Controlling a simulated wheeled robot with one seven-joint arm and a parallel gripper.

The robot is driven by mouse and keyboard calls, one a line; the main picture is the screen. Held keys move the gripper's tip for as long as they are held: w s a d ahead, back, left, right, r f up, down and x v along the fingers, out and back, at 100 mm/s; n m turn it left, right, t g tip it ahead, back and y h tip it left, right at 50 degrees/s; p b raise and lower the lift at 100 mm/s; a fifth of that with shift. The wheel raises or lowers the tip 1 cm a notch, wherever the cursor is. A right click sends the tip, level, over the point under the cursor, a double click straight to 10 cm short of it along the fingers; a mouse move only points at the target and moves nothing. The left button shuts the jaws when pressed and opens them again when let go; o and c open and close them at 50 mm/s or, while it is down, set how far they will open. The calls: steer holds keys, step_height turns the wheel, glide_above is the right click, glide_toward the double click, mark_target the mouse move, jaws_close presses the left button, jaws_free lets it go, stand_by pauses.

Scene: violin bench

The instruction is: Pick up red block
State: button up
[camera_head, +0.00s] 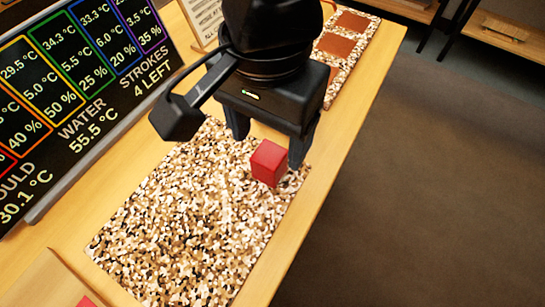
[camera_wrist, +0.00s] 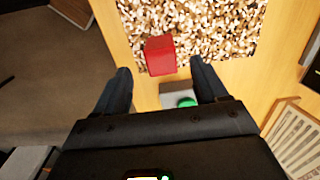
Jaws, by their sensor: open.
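The red block (camera_head: 268,163) sits on the speckled brown, black and white mat (camera_head: 190,230), near the mat's right edge in the head view. My gripper (camera_head: 268,140) is over that end of the mat, pointing down, with its fingers apart and nothing held. In the head view the block shows in front of the fingers, close to the right one. In the wrist view the red block (camera_wrist: 160,55) lies just beyond the fingertips, roughly midway between them. My gripper (camera_wrist: 160,72) is open there too. I cannot tell the exact height of the fingertips above the mat.
A dark display board (camera_head: 75,90) with coloured readings stands along the left. Another speckled strip with brown squares (camera_head: 335,45) lies behind my gripper. A second red piece (camera_head: 86,301) shows at the bottom left. The wooden bench (camera_head: 340,150) ends on the right above dark floor.

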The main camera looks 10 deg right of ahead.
mark_target(270, 154)
steer(key=shift+w+f, duration=0.2)
steer(key=shift+f, duration=2.85)
steer(key=c, duration=1)
